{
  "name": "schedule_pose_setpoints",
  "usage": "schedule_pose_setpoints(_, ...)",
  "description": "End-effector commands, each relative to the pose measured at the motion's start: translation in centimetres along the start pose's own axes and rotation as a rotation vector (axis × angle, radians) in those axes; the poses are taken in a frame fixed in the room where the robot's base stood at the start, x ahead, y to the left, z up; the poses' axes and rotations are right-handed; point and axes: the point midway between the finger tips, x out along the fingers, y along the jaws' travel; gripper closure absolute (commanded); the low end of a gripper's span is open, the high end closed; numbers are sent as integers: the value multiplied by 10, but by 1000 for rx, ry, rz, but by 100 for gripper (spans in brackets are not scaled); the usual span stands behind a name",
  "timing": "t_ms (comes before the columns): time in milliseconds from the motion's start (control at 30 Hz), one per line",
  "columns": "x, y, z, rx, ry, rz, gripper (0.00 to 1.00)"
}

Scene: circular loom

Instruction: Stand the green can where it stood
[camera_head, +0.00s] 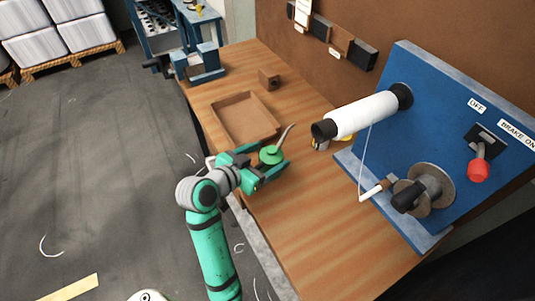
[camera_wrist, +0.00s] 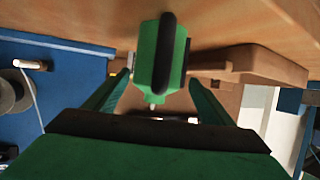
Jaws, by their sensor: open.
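The green can (camera_head: 271,152), with a long thin grey spout, is on the wooden bench near its front edge. In the wrist view, which shows the bench at the top, the can (camera_wrist: 150,60) with its black handle appears between the fingers. My gripper (camera_head: 267,161) is open, with one finger on each side of the can; in the wrist view (camera_wrist: 157,93) gaps show on both sides. The can looks upright, its base against the bench top. The fingers hide part of it in the head view.
An open wooden tray (camera_head: 215,113) lies just behind the can, with a small block (camera_head: 268,79) beyond. A blue loom panel (camera_head: 440,110) with a white spool (camera_head: 365,115) and crank (camera_head: 422,190) stands to the right. The bench front right (camera_head: 310,235) is clear.

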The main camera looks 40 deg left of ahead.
Motion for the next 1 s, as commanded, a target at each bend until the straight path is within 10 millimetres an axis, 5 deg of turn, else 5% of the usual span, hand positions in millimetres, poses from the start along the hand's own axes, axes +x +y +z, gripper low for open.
schedule_pose_setpoints(167,-11,0,0,0,1,0,24)
schedule_pose_setpoints(700,-97,1,-2,2,2,2,24)
schedule_pose_setpoints(1000,-107,0,-1,0,1,-1,24)
